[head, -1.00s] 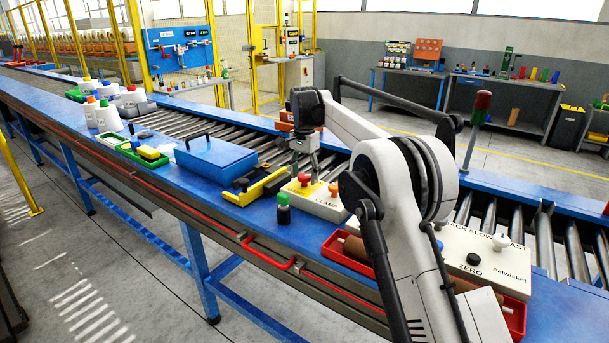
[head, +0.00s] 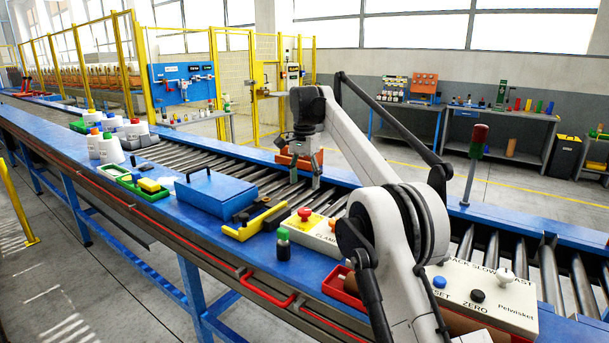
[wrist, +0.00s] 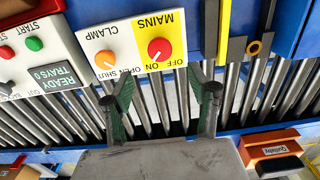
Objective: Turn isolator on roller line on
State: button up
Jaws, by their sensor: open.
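The mains isolator is a red knob on a yellow plate marked MAINS, OFF and ON, seen upside down in the wrist view (wrist: 159,48). In the head view the red knob (head: 305,213) tops the control box by the roller line. My gripper (head: 304,178) is open and empty over the rollers, behind the box. In the wrist view its fingers (wrist: 163,95) are apart and clear of both knobs.
A blue lidded box (head: 215,190) and a yellow-and-black tool (head: 255,222) lie left of the control box. A green-capped bottle (head: 283,244) stands in front. Another panel, with a READY TRAYS display (wrist: 54,78), adjoins it.

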jog(key=shift+r, duration=0.95)
jog(key=shift+d+r, duration=0.1)
jog(key=s+d+r+n+t, duration=0.2)
jog(key=s+d+r, duration=0.5)
jog(key=d+r, duration=0.1)
jog(key=s+d+r+n+t+b, duration=0.1)
jog(key=s+d, duration=0.3)
jog(key=s, duration=0.3)
jog(key=s+d+t+b, duration=0.1)
jog(key=s+d, duration=0.3)
jog(key=s, duration=0.2)
jog(key=s+d+f+n+t, duration=0.1)
jog(key=s+d+f, duration=0.2)
jog(key=s+f, duration=0.4)
jog(key=s+d+f+n+t+b, duration=0.1)
jog(key=s+d+f, duration=0.2)
jog(key=s, duration=1)
jog(key=s+d+f+n+t, duration=0.1)
jog(key=s+d+f, duration=0.2)
jog(key=s+f, duration=0.7)
jog(key=shift+s+f+n, duration=0.3)
jog(key=shift+s, duration=0.1)
